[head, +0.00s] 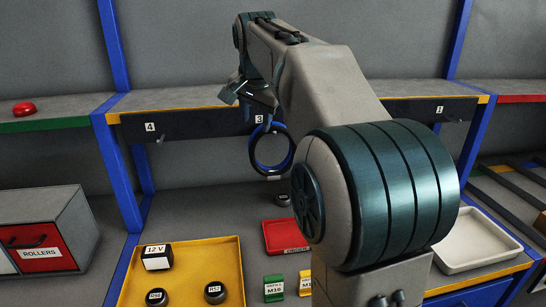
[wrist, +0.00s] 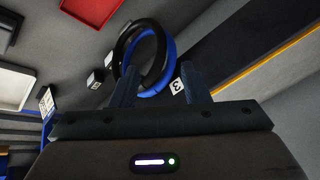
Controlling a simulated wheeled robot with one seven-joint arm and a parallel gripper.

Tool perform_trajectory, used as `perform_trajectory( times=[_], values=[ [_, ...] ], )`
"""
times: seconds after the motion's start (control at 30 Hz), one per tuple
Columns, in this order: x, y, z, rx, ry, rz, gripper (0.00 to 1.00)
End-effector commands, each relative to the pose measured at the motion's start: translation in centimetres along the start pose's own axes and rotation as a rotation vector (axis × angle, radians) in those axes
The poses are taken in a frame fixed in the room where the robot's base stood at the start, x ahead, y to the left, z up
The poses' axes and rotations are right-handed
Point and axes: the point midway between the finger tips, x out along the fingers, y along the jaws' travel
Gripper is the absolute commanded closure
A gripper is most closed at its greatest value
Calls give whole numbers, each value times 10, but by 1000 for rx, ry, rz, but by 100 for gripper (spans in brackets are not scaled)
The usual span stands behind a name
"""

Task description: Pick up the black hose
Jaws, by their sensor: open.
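The black hose (head: 292,152) is a ring hanging below the number 3 label on the rail. A blue hose ring (head: 251,150) hangs there with it, overlapping it. In the wrist view the black hose (wrist: 121,52) shows to the left and the blue hose (wrist: 171,62) to the right, crossing each other. My gripper (head: 250,97) is just above and left of the rings in the head view. In the wrist view my gripper (wrist: 160,78) is open, with the rings showing between and beyond its fingertips. I cannot tell the exact gap. The hook at 3 is hidden.
The dark rail (head: 190,125) carries labels 4, 3 and 1. Blue posts (head: 118,175) stand at both sides. A rollers drawer box (head: 45,230) is at left.

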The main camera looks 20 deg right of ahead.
Motion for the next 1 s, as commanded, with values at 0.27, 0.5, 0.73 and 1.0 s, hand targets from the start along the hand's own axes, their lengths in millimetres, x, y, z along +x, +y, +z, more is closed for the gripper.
perform_trajectory(
  times=[0.27,0.5,0.73,1.0],
  values=[
    [24,0,-1,0,-1,1,58],
    [58,1,-3,0,-3,2,58],
    [73,1,-3,0,1,-1,58],
    [73,1,-3,0,1,-1,92]
  ],
)
